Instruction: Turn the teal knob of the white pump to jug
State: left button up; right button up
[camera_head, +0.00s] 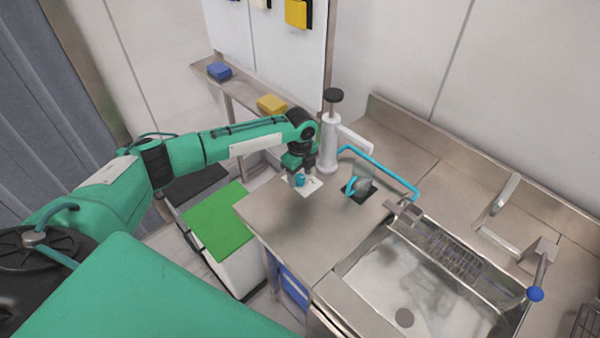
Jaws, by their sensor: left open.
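The white pump (329,143) stands upright on the steel counter, with a black top and a white side arm. Its teal knob (300,180) sits on a white plate (315,187) in front of the pump. My left gripper (299,179) points down at the knob, with its fingers open and close to it. I cannot tell whether the fingers touch the knob. A clear jug (362,187) stands on a dark patch to the right, partly behind a teal hose. The plate's markings are too small to read. My right gripper is not in view.
The teal hose (385,168) runs from near the pump to the sink's edge. The steel sink (400,285) holds a wire rack (452,252). The counter in front of the plate is clear. A shelf (245,95) with blue and yellow blocks stands behind my left arm.

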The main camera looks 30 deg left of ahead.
pick_arm(q)
jog(key=shift+f, duration=0.4)
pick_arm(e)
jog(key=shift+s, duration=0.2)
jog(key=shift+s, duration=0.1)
pick_arm(q)
jog(key=c, duration=1)
jog(key=shift+o, duration=0.2)
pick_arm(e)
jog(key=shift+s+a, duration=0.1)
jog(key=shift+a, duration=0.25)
